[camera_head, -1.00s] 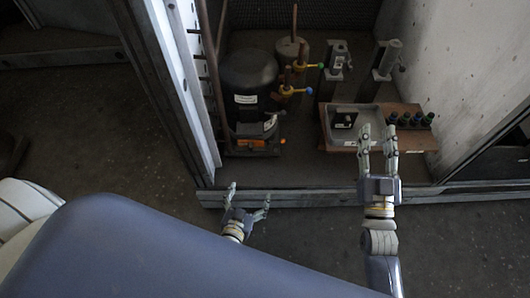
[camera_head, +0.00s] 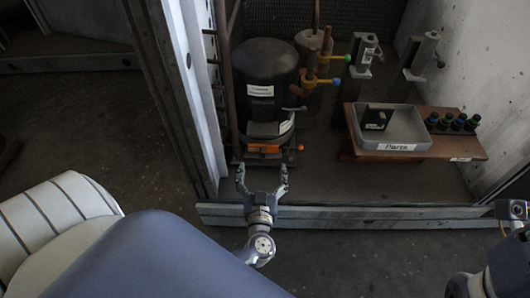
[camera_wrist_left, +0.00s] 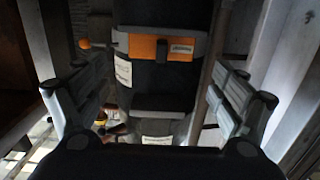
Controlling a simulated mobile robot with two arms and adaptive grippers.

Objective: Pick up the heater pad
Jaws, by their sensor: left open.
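The heater pad looks to be the orange band (camera_head: 262,148) around the foot of the black cylindrical compressor (camera_head: 265,85). The orange band, with a pale label, also shows in the left wrist view (camera_wrist_left: 172,48). My left gripper (camera_head: 262,172) is open and empty just in front of the band, its fingers spread to either side and apart from it. In the left wrist view the open fingers (camera_wrist_left: 152,92) flank the compressor, with the band between and beyond them. Of my right arm, only parts show at the right edge; its fingers are out of frame.
A grey tray (camera_head: 432,138) with a small black box (camera_head: 376,118) sits on a brown board (camera_head: 468,147) at right. Pipes with coloured valve handles stand right of the compressor. A metal sill (camera_head: 350,217) runs in front, and a frame post (camera_head: 180,90) stands left.

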